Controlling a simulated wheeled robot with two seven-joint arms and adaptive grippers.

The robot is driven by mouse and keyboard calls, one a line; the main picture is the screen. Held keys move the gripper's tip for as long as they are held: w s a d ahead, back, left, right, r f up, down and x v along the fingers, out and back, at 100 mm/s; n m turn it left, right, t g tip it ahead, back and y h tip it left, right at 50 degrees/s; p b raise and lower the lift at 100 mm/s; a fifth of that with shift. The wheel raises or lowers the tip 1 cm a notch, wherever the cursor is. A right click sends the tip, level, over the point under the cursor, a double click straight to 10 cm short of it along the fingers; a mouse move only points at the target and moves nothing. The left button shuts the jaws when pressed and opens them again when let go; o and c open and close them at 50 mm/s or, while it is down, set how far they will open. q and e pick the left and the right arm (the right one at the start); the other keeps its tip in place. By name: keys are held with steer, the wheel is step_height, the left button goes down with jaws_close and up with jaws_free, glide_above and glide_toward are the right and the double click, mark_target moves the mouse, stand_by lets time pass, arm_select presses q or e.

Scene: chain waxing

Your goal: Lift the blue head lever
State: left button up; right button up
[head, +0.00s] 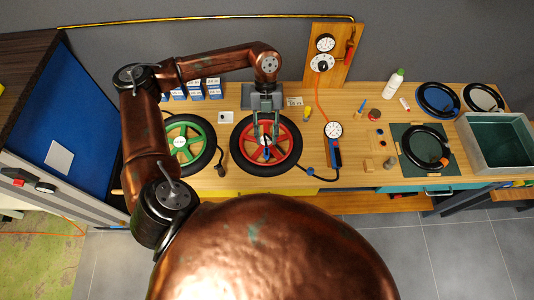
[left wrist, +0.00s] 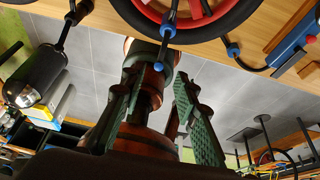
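The red-spoked wheel (head: 246,164) with a black tyre lies flat on the bench. A small blue part (head: 267,154) shows over its lower spokes, just below my left gripper (head: 267,138). In the left wrist view a dark rod with blue collars (left wrist: 167,31) reaches from the wheel toward my fingers, its lower blue end (left wrist: 158,66) near the fingertips. I cannot tell which blue part is the lever. The left fingers (left wrist: 158,82) are apart, with nothing clearly held; contact cannot be told. My right gripper is in neither view.
A blue gauge pump (head: 336,152) stands right of the wheel, with a black hose running toward it. A green-spoked wheel (head: 186,137) lies to the left. Further right are a white bottle (head: 394,83), a dark green mat (head: 404,158) and an open bin (head: 507,128).

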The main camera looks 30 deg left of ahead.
mark_target(267, 156)
arm_select(q)
steer(key=p+x, duration=0.1)
steer(key=x, duration=0.5)
steer(key=shift+s+d+f+p, duration=0.2)
steer(key=shift+s+f+p, duration=0.1)
steer(key=shift+f, duration=0.25)
steer(key=shift+c, duration=0.6)
steer(key=c, duration=0.6)
jaws_close()
